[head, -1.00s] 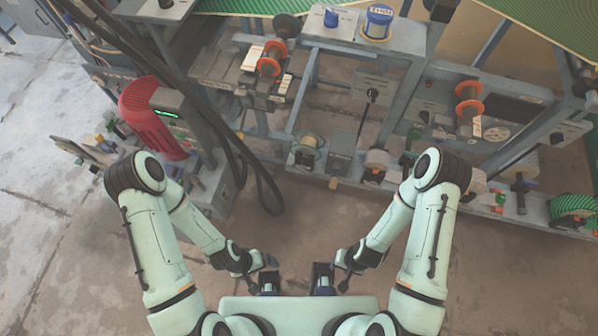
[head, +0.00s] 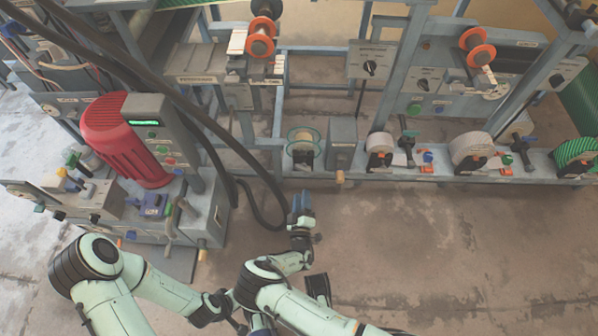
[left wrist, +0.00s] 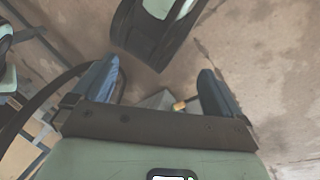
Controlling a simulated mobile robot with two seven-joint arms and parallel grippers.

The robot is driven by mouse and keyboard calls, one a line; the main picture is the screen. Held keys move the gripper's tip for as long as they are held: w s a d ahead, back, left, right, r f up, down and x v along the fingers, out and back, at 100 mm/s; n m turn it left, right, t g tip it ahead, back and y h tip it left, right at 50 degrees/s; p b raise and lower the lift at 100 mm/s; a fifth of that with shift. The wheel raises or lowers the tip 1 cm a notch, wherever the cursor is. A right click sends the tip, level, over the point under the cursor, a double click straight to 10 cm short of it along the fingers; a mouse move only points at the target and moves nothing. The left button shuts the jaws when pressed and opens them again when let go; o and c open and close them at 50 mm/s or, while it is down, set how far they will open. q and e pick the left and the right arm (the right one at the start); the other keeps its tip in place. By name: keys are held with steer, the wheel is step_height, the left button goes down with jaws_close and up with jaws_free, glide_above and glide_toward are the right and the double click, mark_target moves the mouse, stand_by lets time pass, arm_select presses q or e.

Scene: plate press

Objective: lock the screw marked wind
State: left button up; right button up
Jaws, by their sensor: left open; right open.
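I cannot read the mark wind on any part, so I cannot tell which screw bears it. The tan knob also appears in the left wrist view (left wrist: 180,106).
A red motor (head: 118,140) and a grey control box (head: 165,130) stand on the left. White rolls (head: 472,152) sit on the low rail (head: 440,178). The floor (head: 430,260) at the right is clear.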

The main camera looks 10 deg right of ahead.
mark_target(303, 171)
steer(key=b+x, duration=0.2)
steer(key=x, duration=0.9)
steer(key=shift+d+f, duration=0.15)
arm_select(q)
steer(key=shift+t+y, duration=0.4)
steer(key=shift+t, duration=0.2)
steer(key=shift+w+a+f+b, duration=0.1)
steer(key=shift+w+a+f, duration=0.25)
steer(key=shift+w+f, duration=0.3)
steer(key=shift+w+a+f+b, duration=0.15)
steer(key=shift+w+a+f, duration=0.25)
steer(key=shift+w, duration=0.4)
steer(key=shift+w+a+f+b, duration=0.1)
steer(key=shift+w+a+f, duration=0.25)
steer(key=shift+w+f, duration=0.3)
arm_select(e)
steer(key=shift+w+d, duration=0.2)
steer(key=shift+w, duration=0.5)
arm_select(q)
steer(key=shift+w+r, duration=0.1)
steer(key=shift+r, duration=0.05)
arm_select(e)
jaws_close()
